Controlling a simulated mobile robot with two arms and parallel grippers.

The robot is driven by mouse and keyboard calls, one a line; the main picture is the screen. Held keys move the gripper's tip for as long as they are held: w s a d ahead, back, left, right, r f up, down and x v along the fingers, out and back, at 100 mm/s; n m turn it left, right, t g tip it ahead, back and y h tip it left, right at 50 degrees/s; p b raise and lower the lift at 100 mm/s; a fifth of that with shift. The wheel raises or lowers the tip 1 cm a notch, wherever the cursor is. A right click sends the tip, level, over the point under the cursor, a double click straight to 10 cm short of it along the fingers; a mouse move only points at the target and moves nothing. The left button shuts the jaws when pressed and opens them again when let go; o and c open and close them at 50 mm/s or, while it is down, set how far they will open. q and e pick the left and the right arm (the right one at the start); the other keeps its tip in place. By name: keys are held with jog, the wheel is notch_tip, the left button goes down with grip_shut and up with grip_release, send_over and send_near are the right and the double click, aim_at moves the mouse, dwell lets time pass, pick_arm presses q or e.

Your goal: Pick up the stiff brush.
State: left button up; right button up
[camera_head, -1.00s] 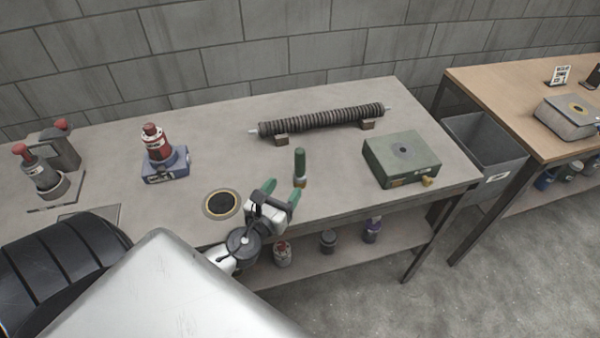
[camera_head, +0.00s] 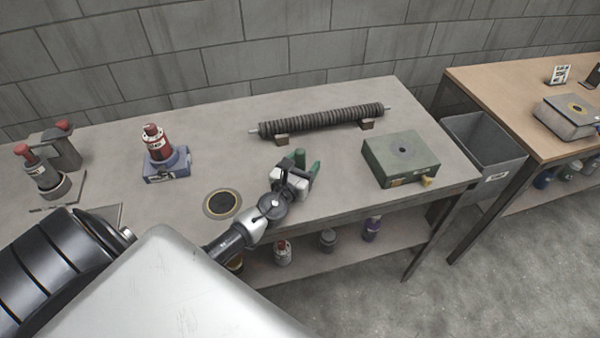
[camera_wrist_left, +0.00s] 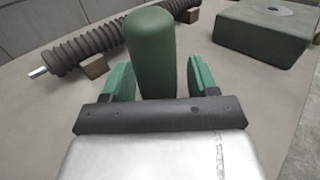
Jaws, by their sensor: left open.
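The stiff brush stands upright on the workbench, its green handle (camera_head: 300,155) showing just behind my left gripper in the head view. In the left wrist view the rounded handle (camera_wrist_left: 152,50) rises between the two green fingers. My left gripper (camera_head: 301,165) is open, with a finger to either side of the handle. A gap shows between the handle and the right finger; contact on the left is unclear. The brush's lower part is hidden by the gripper. My right gripper is not in view.
A ribbed dark tube (camera_head: 325,120) rests on blocks at the back of the workbench (camera_head: 230,150). A green box (camera_head: 400,158) stands to the right and a red bottle on a blue base (camera_head: 160,155) to the left. A ringed hole (camera_head: 222,203) lies near the front edge.

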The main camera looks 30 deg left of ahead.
pick_arm(q)
jog(key=c, duration=1)
